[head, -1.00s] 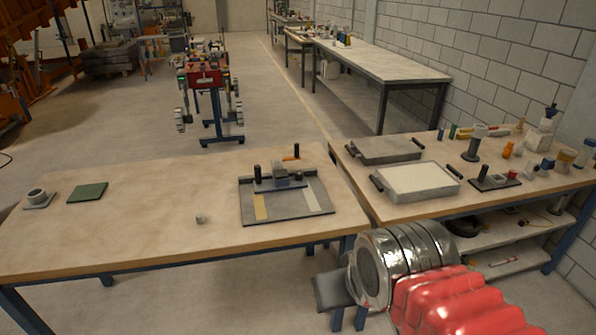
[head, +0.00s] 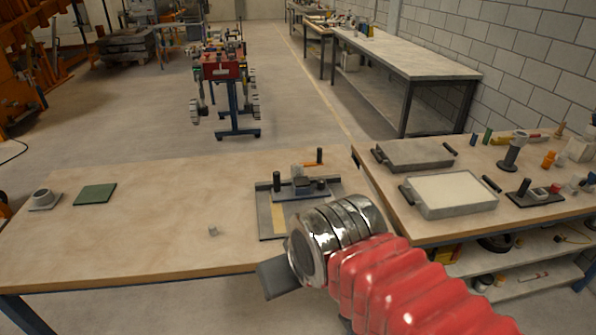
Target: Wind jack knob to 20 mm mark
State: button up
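My gripper (head: 276,280) is a dark grey block at the end of my red-sleeved arm with its silver wrist. It is over the front edge of the left table, and its fingers are not clear enough to tell open from shut. A pale, sand-like tray (head: 452,212) with dark side handles sits on the right table. A dark fixture plate (head: 267,225) with black upright posts lies on the left table, partly hidden by my wrist. A small base with a black knob (head: 524,186) stands right of the tray. I cannot make out which part is the jack knob, or any millimetre mark.
A grey lidded slab (head: 415,153) lies behind the tray. Bottles and small parts crowd the right table's far side.

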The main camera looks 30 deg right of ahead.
aim_at(322, 183)
jog(key=u, duration=0.05)
jog(key=i, duration=1.15)
jog(key=z, duration=0.5)
